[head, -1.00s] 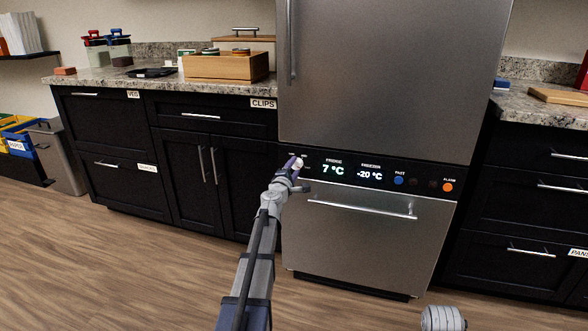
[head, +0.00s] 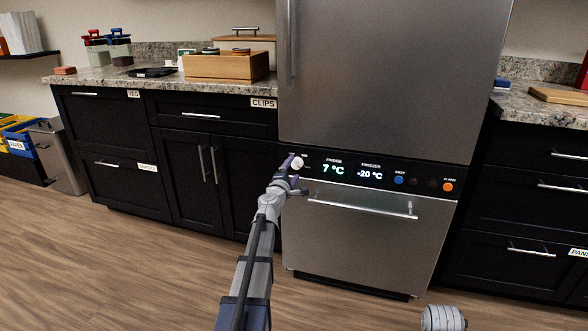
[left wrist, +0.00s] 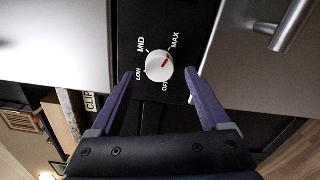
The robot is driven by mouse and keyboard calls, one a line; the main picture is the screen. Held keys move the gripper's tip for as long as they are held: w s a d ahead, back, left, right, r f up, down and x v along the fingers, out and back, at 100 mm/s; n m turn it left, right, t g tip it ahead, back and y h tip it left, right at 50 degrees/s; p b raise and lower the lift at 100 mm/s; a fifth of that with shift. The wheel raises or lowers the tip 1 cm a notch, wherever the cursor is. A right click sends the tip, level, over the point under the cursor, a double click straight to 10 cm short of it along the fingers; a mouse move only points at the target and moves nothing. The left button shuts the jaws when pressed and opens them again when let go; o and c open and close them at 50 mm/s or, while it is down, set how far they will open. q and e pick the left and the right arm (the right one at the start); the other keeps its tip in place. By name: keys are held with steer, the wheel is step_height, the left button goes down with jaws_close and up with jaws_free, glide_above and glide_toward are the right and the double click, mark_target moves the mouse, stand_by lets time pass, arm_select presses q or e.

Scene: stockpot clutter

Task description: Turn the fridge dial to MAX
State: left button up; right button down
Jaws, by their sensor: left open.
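The fridge dial is a round white knob (left wrist: 159,67) with a red mark, on a black panel lettered LOW, MID, MAX and OFF. The mark points up and right in the left wrist view, roughly toward the MAX side. In the head view the dial (head: 297,163) shows small at the panel's left end. My left gripper (left wrist: 163,78) is open, with its purple fingers on either side of the dial; I see gaps between them and the knob. In the head view the left gripper (head: 291,169) is at the panel.
The black control panel (head: 312,177) shows 7 °C and -20 °C, with a blue button (head: 398,180) and an orange button (head: 448,187). A long drawer handle (head: 362,208) sticks out just below. Black cabinets (head: 110,145) stand left; the floor in front is clear.

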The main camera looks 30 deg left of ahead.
arm_select(q)
steer(key=v, duration=0.5)
steer(key=shift+s, duration=0.4)
steer(key=shift+d, duration=0.15)
